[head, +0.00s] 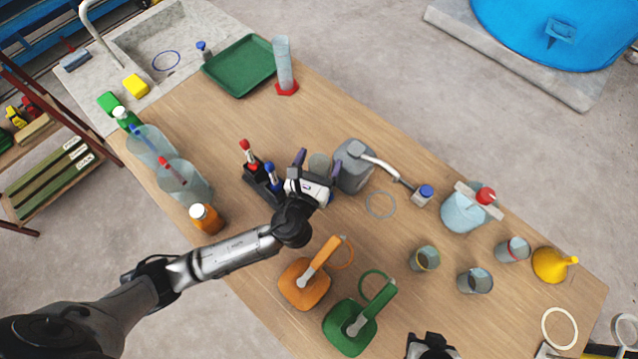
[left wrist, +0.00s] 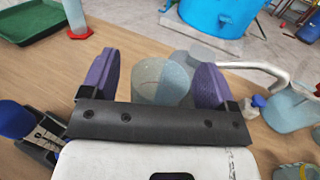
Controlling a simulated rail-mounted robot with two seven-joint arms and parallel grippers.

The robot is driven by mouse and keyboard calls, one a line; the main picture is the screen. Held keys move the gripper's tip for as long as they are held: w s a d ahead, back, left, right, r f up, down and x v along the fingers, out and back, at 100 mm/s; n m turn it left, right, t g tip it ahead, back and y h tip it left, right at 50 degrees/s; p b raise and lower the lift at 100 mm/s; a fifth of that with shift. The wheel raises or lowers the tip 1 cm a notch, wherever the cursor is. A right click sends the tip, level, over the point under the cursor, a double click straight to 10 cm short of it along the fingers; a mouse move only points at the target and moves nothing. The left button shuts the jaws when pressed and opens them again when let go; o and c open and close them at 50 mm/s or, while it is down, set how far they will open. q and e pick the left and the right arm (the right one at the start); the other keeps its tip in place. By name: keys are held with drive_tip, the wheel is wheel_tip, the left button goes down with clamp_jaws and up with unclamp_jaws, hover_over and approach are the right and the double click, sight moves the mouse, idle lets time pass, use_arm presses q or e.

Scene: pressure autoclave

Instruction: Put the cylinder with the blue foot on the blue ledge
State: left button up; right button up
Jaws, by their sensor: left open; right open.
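A clear cylinder (head: 284,62) stands on the table's far edge. Its foot (head: 287,88) is red, and it also shows at the top of the left wrist view (left wrist: 77,18). I see no cylinder with a blue foot. Blue metalwork (head: 38,28) shows at the top left; I cannot tell whether it is the blue ledge. My left gripper (head: 317,172) is open over the middle of the table. A greyish clear beaker (left wrist: 153,82) appears between its purple fingers; I cannot tell whether they reach around it. My right gripper (head: 432,348) is partly cut off at the bottom edge.
A grey jug (head: 354,168) stands just right of my left gripper, and a black holder with red and blue tools (head: 262,182) just left. Orange (head: 303,285) and green (head: 350,328) cans stand nearer. A green tray (head: 240,66) lies by the sink. Several beakers stand right.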

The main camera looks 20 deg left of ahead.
use_arm(q)
drive_tip(key=c, duration=1.4)
drive_tip(key=shift+o, duration=0.2)
drive_tip(key=shift+r, duration=0.1)
